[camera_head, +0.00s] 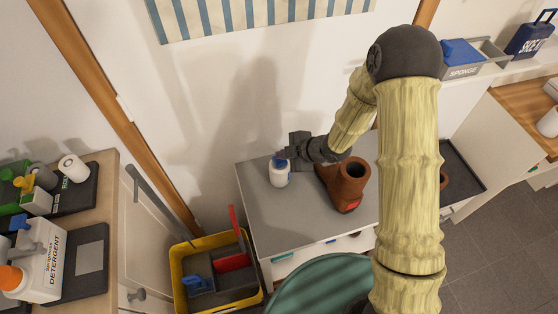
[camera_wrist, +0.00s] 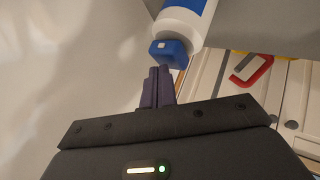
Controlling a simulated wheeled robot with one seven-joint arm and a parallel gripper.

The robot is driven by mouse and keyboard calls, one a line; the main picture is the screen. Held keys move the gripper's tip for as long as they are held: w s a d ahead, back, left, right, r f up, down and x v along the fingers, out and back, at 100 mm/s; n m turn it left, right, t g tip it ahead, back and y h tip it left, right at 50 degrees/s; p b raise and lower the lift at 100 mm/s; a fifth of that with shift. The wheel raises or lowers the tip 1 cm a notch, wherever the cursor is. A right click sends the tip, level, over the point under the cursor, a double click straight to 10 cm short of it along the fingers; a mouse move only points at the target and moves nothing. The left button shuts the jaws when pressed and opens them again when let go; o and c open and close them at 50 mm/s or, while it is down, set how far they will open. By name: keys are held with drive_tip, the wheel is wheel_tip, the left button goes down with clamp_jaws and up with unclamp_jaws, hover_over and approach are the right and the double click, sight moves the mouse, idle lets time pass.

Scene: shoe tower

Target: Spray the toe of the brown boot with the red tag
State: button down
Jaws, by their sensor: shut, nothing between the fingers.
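The brown boot (camera_head: 347,188) stands on the grey cabinet top, with a red tag (camera_head: 351,206) low on its near side. Part of it extends left under my arm. A white bottle with a blue top (camera_head: 279,172) stands left of the boot, and it also shows in the wrist view (camera_wrist: 187,24). My gripper (camera_head: 287,154) is just behind the bottle's top in the head view. In the wrist view my gripper (camera_wrist: 158,73) is shut and empty, its fingertips close to the blue top. I cannot tell whether they touch it.
A yellow bin (camera_head: 178,268) with red and blue items stands on the floor left of the cabinet (camera_head: 258,205). A black tray (camera_head: 466,170) holds a brown item partly hidden by my arm. A teal rounded thing (camera_head: 318,285) is in front. A detergent jug (camera_head: 42,262) stands left.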

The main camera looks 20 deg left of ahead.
drive_tip(key=shift+r+p, duration=0.85)
drive_tip(key=shift+r, duration=0.1)
drive_tip(key=shift+r, duration=0.1)
wheel_tip(320, 180, up, 6)
drive_tip(key=p, duration=0.4)
drive_tip(key=shift+p, duration=0.4)
drive_tip(key=shift+d, duration=0.1)
idle(2.1)
